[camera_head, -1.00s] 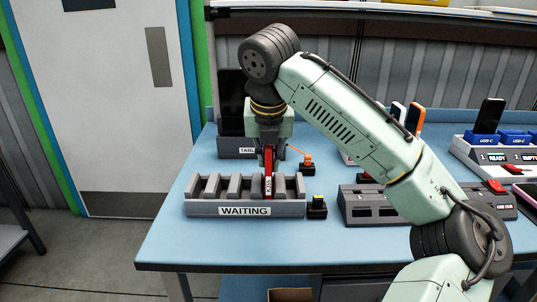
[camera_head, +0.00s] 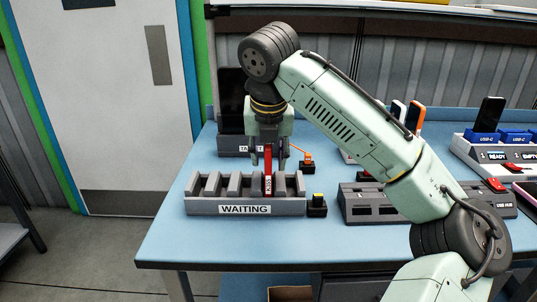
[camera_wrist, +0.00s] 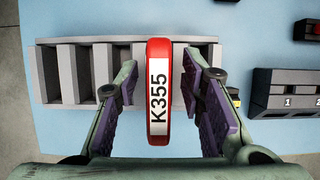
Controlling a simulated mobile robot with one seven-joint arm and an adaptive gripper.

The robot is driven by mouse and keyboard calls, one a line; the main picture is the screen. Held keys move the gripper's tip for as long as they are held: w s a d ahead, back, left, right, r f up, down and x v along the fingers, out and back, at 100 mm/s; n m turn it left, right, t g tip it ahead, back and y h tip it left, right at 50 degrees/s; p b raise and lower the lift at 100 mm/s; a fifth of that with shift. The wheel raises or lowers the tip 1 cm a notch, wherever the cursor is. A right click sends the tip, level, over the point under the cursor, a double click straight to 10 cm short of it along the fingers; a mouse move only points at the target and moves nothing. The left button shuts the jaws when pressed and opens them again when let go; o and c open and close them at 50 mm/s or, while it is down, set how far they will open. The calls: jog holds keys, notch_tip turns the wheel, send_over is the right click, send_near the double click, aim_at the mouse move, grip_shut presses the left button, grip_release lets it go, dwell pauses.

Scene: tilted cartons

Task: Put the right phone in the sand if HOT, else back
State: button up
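A red phone labelled K355 (camera_head: 268,184) stands on edge in a slot of the grey WAITING rack (camera_head: 245,208). It also shows in the wrist view (camera_wrist: 158,95). My gripper (camera_head: 269,160) is above the rack with its fingers spread on either side of the phone. In the wrist view my gripper (camera_wrist: 163,88) is open, with gaps between the phone and both fingers. A black phone (camera_head: 490,113), a white phone (camera_head: 397,112) and an orange phone (camera_head: 415,118) stand in holders at the right. I cannot make out any sand.
A tablet holder (camera_head: 237,147) with a dark tablet (camera_head: 231,95) stands behind the rack. A small box with a yellow top (camera_head: 317,206) is close to the rack's right end. A grey hub (camera_head: 375,205) lies farther right. The table's front left is clear.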

jog(key=shift+r, duration=0.1)
jog(key=v, duration=1.2)
notch_tip(320, 180, up, 7)
jog(key=p, duration=0.8)
